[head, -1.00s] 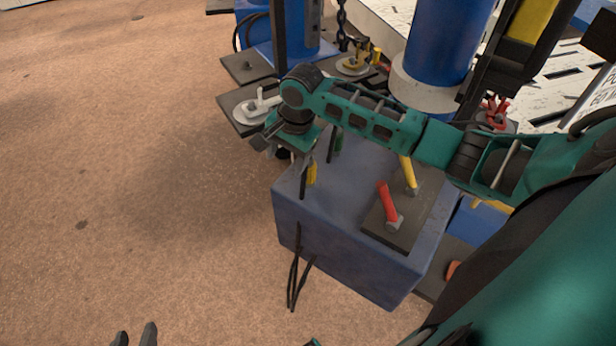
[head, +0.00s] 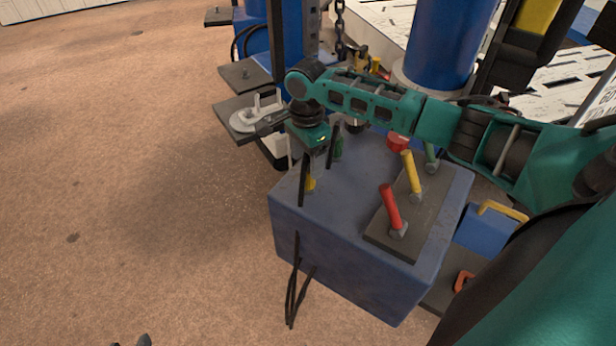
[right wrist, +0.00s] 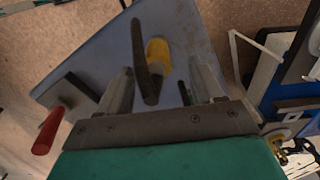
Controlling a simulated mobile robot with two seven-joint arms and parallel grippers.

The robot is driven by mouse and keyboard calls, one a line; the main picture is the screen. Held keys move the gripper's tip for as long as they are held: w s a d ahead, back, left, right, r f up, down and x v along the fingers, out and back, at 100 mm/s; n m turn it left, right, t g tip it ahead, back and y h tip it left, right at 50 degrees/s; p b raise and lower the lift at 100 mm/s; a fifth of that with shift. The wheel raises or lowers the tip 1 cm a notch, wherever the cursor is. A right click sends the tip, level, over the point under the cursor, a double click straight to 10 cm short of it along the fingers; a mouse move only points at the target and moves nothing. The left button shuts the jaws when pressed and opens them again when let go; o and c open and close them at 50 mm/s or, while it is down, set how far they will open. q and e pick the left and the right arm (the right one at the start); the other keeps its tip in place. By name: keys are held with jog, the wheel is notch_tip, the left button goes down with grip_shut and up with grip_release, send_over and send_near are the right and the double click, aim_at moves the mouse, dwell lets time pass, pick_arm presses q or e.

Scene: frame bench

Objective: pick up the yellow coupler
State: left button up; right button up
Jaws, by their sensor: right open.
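The yellow coupler (head: 311,185) stands on the blue bench top near its left edge, partly hidden behind a dark finger of my right gripper (head: 317,163). I cannot tell whether a finger touches the coupler. Only the dark tips of my left gripper (head: 130,342) show at the bottom edge in the head view.
A green coupler (head: 338,148) stands behind the right gripper. A red part (head: 397,141) is farther right.

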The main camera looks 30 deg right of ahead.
aim_at(308, 168)
jog(key=f, duration=0.1)
jog(key=f+b, duration=0.1)
jog(key=f, duration=0.2)
jog(key=shift+s+f+b, duration=0.25)
jog(key=shift+f+b, duration=0.05)
jog(key=shift+f, duration=0.05)
jog(key=c, duration=1.2)
grip_shut()
jog(key=shift+r, duration=0.15)
